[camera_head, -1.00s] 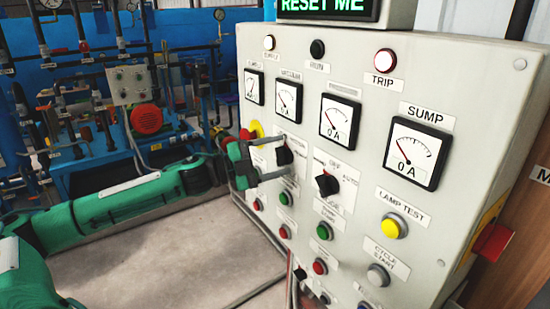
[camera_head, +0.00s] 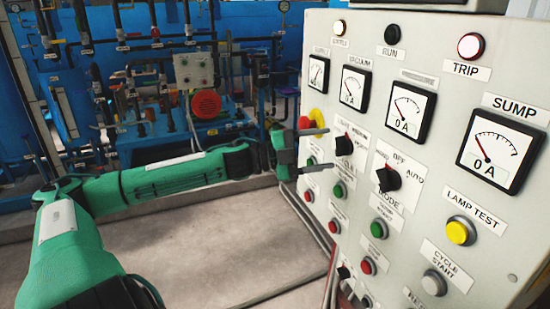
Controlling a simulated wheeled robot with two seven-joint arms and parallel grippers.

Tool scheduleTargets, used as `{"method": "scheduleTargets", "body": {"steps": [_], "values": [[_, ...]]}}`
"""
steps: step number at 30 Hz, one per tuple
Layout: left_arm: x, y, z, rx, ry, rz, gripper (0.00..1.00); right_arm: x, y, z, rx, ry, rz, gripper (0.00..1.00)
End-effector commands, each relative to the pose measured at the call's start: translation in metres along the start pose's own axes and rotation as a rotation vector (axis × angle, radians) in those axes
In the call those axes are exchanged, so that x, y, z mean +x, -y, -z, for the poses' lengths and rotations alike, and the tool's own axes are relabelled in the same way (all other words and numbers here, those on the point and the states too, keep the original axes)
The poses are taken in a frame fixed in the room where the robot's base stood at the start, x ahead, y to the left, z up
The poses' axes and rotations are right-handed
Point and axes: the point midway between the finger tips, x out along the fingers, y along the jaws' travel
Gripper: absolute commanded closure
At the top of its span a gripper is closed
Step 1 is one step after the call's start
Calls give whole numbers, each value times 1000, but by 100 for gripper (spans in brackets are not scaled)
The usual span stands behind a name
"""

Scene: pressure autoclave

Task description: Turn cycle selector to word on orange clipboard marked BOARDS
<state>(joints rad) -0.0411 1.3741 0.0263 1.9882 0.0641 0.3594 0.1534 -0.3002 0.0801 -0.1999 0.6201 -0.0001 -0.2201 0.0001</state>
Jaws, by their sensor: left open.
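The cycle selector (camera_head: 344,145) is a black knob on the pale control panel, with CYCLE printed below it and small position words above it. Of those words I make out LIGHT and MEDIUM; which one the knob points to is too small to tell. My left gripper (camera_head: 327,148) is open and empty, its two fingers pointing right towards the panel. The fingertips are just left of the cycle selector, and the knob appears clear of them. The orange clipboard and my right gripper are not in view.
A similar black MODE knob (camera_head: 388,178) sits to the right, with an emergency-stop button (camera_head: 304,122) to the left. Gauges (camera_head: 410,110) are above and coloured buttons (camera_head: 461,231) below. Blue pipework with a red motor (camera_head: 205,104) stands behind. Concrete floor (camera_head: 230,235) is open at the left.

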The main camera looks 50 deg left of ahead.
Motion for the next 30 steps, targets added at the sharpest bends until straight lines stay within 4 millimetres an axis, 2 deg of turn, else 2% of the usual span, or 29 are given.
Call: {"method": "scheduleTargets", "body": {"steps": [17,30], "values": [[-21,-1,0,0,1,-3,36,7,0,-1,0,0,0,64],[-50,1,0,0,2,-2,36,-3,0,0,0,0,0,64]]}}
